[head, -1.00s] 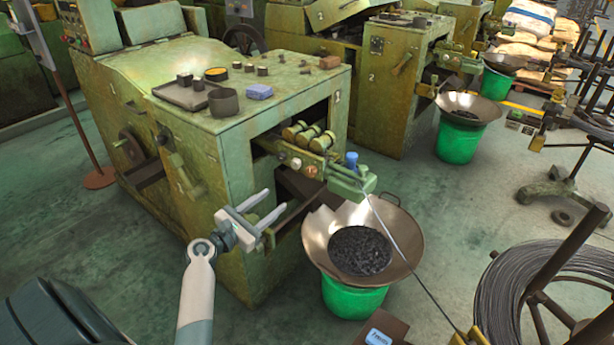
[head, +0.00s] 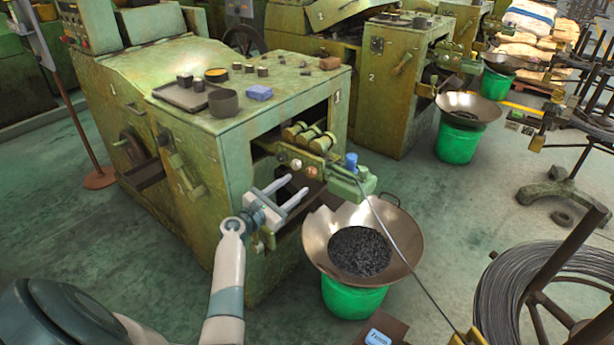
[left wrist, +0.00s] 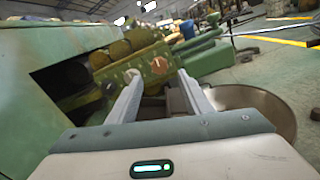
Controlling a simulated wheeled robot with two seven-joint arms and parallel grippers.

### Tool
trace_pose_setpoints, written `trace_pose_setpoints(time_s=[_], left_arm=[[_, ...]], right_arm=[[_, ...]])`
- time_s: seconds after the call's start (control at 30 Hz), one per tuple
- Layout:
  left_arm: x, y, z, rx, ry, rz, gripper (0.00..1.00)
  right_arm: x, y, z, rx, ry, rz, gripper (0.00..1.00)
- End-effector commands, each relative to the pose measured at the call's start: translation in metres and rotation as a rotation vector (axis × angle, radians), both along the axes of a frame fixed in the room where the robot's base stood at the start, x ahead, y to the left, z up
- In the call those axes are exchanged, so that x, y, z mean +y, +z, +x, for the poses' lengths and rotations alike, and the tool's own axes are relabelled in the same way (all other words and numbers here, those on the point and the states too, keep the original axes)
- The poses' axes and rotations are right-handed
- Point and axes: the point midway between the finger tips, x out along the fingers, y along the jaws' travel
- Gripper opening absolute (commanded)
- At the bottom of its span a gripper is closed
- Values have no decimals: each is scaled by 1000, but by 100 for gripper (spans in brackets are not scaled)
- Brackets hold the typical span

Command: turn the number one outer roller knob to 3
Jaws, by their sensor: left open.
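The number one machine (head: 235,150) is the near green one, with a "1" on its side. On its roller block sit a pale knob (head: 296,164) and, further out, an orange-brown knob (head: 312,172). Both also show in the left wrist view, the pale knob (left wrist: 131,75) at left and the orange-brown knob (left wrist: 159,65) centred between my fingers. Their scale marks are too small to read. My left gripper (head: 296,187) is open and empty, its fingers pointing at the knobs from just in front and apparently short of them. My right gripper is not in view.
A wide metal bowl (head: 405,225) of dark pieces stands on a green bucket (head: 350,296) right of my gripper. A blue-capped part (head: 351,160) and a wire (head: 410,268) lie beyond the knobs. A wire coil (head: 500,290) is at right.

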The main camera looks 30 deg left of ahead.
Motion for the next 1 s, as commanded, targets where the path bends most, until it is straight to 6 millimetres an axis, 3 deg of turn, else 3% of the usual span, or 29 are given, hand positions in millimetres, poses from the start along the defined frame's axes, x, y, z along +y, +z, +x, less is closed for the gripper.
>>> trace_pose_setpoints(time_s=[0.2, 0.4, 0.9, 1.0], left_arm=[[-3, 1, 40, -2, -1, -1, 45], [-5, 0, 64, -1, 0, -1, 45], [-6, 0, 75, 0, 0, 1, 45], [-6, 0, 75, 0, 0, 1, 21]], right_arm=[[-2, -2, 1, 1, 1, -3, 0], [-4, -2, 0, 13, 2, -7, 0], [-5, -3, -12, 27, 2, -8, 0], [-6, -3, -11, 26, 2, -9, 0]])
